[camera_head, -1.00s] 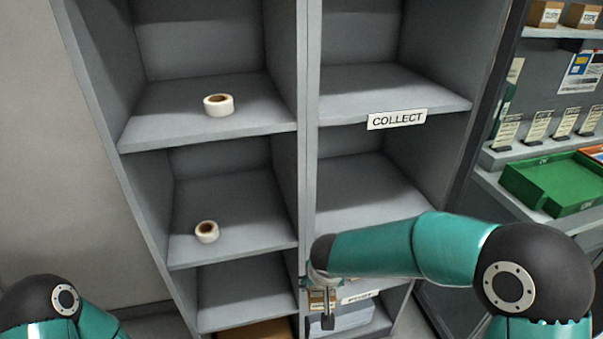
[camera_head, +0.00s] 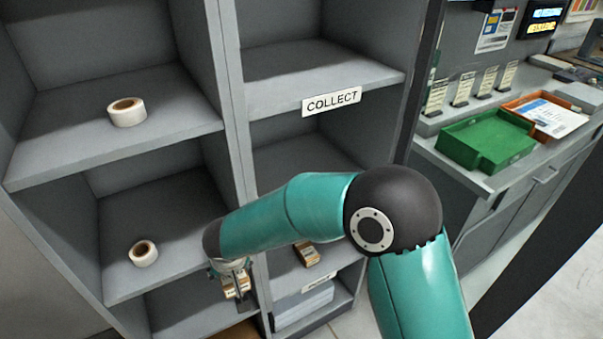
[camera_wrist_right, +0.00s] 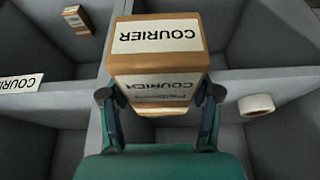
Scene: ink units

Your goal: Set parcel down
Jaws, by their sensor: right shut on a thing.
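My right gripper (camera_head: 240,290) is in front of the shelf unit, near the upright between its left and right columns. In the right wrist view my right gripper (camera_wrist_right: 160,95) is shut on a brown parcel (camera_wrist_right: 155,68) with a white COURIER label, its fingers on either side. The same parcel (camera_head: 232,282) shows small and partly hidden in the head view. A second brown parcel (camera_head: 306,253) lies in a right-column compartment, above a white label (camera_head: 318,283); it also shows in the right wrist view (camera_wrist_right: 82,20). My left gripper is out of view.
A COLLECT label (camera_head: 331,101) is on a right-column shelf edge. Tape rolls sit in the left column, one upper (camera_head: 127,113) and one lower (camera_head: 143,253). A green tray (camera_head: 485,140) and an orange tray (camera_head: 528,105) stand on the counter at right.

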